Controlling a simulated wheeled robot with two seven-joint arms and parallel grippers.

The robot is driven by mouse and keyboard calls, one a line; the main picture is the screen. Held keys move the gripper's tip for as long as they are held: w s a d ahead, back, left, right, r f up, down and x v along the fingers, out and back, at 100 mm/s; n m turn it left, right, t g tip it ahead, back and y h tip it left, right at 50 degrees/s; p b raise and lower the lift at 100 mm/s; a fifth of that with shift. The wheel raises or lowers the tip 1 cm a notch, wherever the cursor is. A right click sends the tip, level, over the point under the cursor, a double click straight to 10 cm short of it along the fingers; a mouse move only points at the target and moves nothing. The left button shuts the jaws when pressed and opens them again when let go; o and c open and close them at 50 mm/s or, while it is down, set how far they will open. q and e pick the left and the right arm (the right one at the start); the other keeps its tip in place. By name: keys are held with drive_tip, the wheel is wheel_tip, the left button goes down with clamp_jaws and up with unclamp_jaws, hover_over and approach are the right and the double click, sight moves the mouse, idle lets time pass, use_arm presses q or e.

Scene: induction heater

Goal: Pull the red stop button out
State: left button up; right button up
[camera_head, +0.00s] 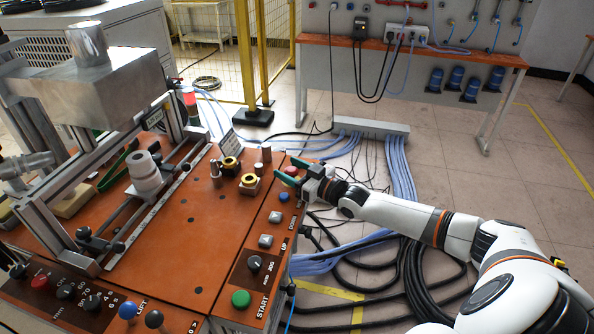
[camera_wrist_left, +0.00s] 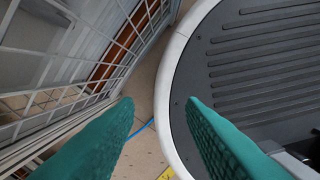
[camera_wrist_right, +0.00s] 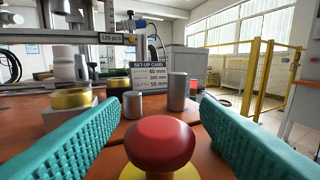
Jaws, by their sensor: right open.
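The red stop button (camera_head: 291,170) is at the far right corner of the orange machine top in the head view. In the right wrist view the red mushroom-shaped button (camera_wrist_right: 160,144) stands on a yellow base (camera_wrist_right: 185,173), low in the middle. My right gripper (camera_head: 293,173) is open with its green fingers on either side of the button. In the right wrist view its fingers (camera_wrist_right: 160,106) show clear gaps to the red cap. My left gripper (camera_wrist_left: 159,101) is open and empty, seen only in the left wrist view.
A set-up card (camera_wrist_right: 154,76), grey metal cylinders (camera_wrist_right: 178,91) and brass rings (camera_head: 250,180) stand close beyond the button. A green START button (camera_head: 241,299) and grey switches line the right panel. Another red button (camera_head: 39,282) is on the front panel.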

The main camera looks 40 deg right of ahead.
drive_tip(key=v, duration=1.2)
drive_tip(key=shift+p, duration=0.4)
drive_tip(key=s+d+f+m+g+h, duration=0.15)
drive_tip(key=s+f, duration=0.35)
drive_tip(key=f, duration=0.7)
drive_tip(key=s+f+g+h, duration=0.3)
drive_tip(key=s+f, duration=0.2)
drive_tip(key=f, duration=0.6)
drive_tip(key=s+d+f+m+g+h, duration=0.1)
drive_tip(key=s+f+g+h, duration=0.2)
drive_tip(key=f, duration=0.9)
drive_tip(key=s+a+f+g, duration=0.3)
drive_tip(key=s+a+f, duration=0.3)
drive_tip(key=s, duration=0.3)
drive_tip(key=s+a+f+n+g+y, duration=0.1)
drive_tip(key=s+a+f+g, duration=0.1)
drive_tip(key=s+a+f, duration=0.4)
drive_tip(key=s+a+f+g+y, duration=0.1)
drive_tip(key=s+a+f+g, duration=0.2)
drive_tip(key=s, duration=1.1)
drive_tip(key=a+f, duration=0.3)
drive_tip(key=a, duration=0.2)
drive_tip(key=shift+a+g, duration=0.15)
drive_tip(key=shift+g, duration=0.2)
drive_tip(key=shift+f, duration=0.1)
